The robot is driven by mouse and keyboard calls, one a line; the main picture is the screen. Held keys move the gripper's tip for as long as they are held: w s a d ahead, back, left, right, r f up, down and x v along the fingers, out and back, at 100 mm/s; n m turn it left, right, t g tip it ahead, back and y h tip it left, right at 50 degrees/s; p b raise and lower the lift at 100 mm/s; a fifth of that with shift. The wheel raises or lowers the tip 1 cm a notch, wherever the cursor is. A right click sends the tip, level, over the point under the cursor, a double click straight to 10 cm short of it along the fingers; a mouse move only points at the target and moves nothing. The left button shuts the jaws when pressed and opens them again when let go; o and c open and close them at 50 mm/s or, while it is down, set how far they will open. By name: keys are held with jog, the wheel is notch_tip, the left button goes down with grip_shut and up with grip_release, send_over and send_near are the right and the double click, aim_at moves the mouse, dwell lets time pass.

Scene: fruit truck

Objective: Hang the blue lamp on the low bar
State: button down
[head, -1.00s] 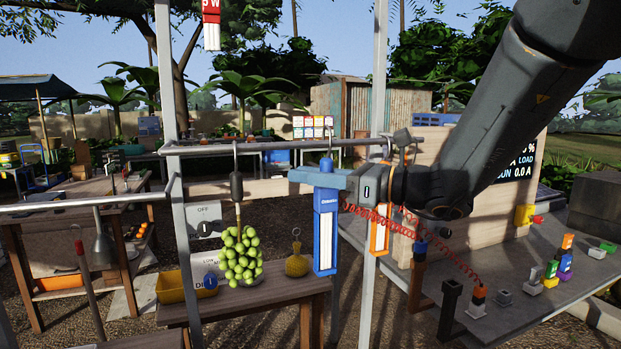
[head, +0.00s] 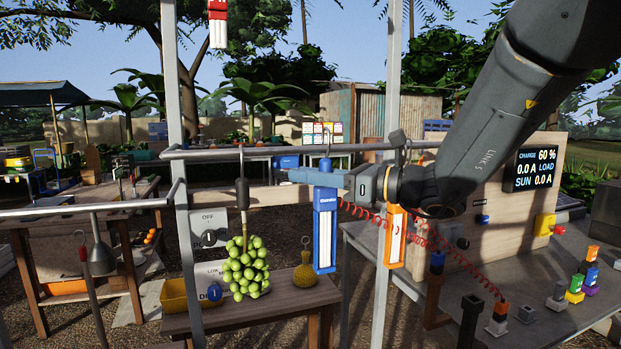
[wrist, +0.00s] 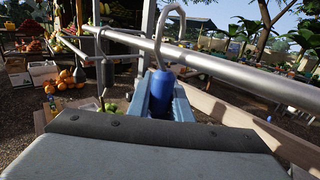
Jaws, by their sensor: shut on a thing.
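The blue lamp (head: 325,230), a blue frame with a white tube, hangs upright in my gripper (head: 325,178). My gripper is shut on its top, just below the grey middle bar (head: 285,150). The lamp's hook (head: 326,148) overlaps that bar in the head view. In the wrist view the hook (wrist: 178,20) stands in front of the bar (wrist: 215,67); I cannot tell whether it rests over it. A lower bar (head: 60,210) runs out to the left. I cannot tell which bar is the low one.
An orange lamp (head: 395,238) hangs right of the blue lamp, near a post (head: 388,90). Green fruit (head: 246,268) hangs to the left. A red lamp (head: 218,25) hangs higher up. A metal bell-shaped thing (head: 102,258) hangs from the left bar.

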jog(key=shift+w+a+f+b, duration=0.1)
jog(key=shift+w+f+b, duration=0.2)
jog(key=shift+f+b, duration=0.25)
jog(key=shift+w+f+b, duration=0.25)
jog(key=shift+f+b, duration=0.05)
jog(key=shift+f, duration=0.4)
jog(key=c, duration=1.5)
grip_release()
jog(key=shift+c, duration=0.2)
